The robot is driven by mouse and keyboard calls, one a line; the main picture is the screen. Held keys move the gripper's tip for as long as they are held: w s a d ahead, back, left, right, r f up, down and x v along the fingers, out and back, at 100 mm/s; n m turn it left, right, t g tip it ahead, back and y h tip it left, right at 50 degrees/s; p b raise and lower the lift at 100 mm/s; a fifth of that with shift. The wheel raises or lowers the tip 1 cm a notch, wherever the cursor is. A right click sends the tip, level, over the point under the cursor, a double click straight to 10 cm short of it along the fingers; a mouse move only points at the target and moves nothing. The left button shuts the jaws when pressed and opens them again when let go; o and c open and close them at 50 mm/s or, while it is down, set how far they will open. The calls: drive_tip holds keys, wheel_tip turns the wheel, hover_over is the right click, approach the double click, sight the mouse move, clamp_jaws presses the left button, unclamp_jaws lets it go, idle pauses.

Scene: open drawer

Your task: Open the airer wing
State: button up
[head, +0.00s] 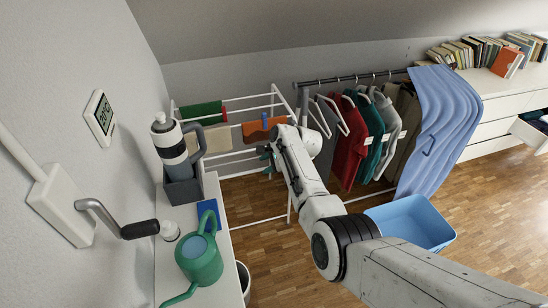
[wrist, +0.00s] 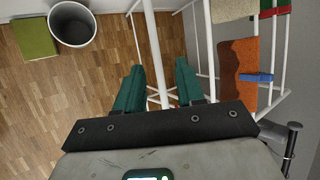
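The white airer (head: 250,97) stands past the side unit, with a green cloth (head: 202,112), a beige cloth (head: 216,138) and an orange cloth (head: 263,130) hung on its rails. I cannot tell for certain which bars belong to the wing. My gripper (head: 266,154) is at the airer's near right side, partly hidden behind my arm. In the wrist view, my gripper (wrist: 160,68) has its two teal fingers apart. A white airer bar (wrist: 154,50) runs through the gap between them; I see no grip on it. The orange cloth (wrist: 236,72) hangs to the right.
A rack of clothes (head: 350,125) and a blue sheet (head: 440,125) stand right of the airer. A blue tub (head: 415,222) is on the floor. A watering can (head: 199,258) and bottle (head: 171,148) stand on the side unit. The wrist view shows a bin (wrist: 72,24).

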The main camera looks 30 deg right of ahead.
drive_tip(key=shift+v, duration=2.1)
drive_tip(key=shift+s, duration=0.1)
drive_tip(key=s+a+f+n+g+h+b, duration=0.15)
drive_tip(key=s+f+n, duration=0.35)
drive_tip(key=s, duration=0.5)
drive_tip(key=s+a+f+n+g+b, duration=0.15)
drive_tip(key=s+f+n, duration=0.35)
drive_tip(key=s, duration=0.6)
drive_tip(key=s+a+n+g+b, duration=0.1)
drive_tip(key=s+a+n, duration=0.2)
drive_tip(key=s, duration=0.9)
drive_tip(key=s+a+n+g+h+b, duration=0.1)
drive_tip(key=s+n, duration=0.5)
drive_tip(key=s, duration=0.7)
drive_tip(key=shift+s+a+g, duration=0.2)
drive_tip(key=shift+a+g, duration=0.4)
drive_tip(key=shift+a, duration=0.3)
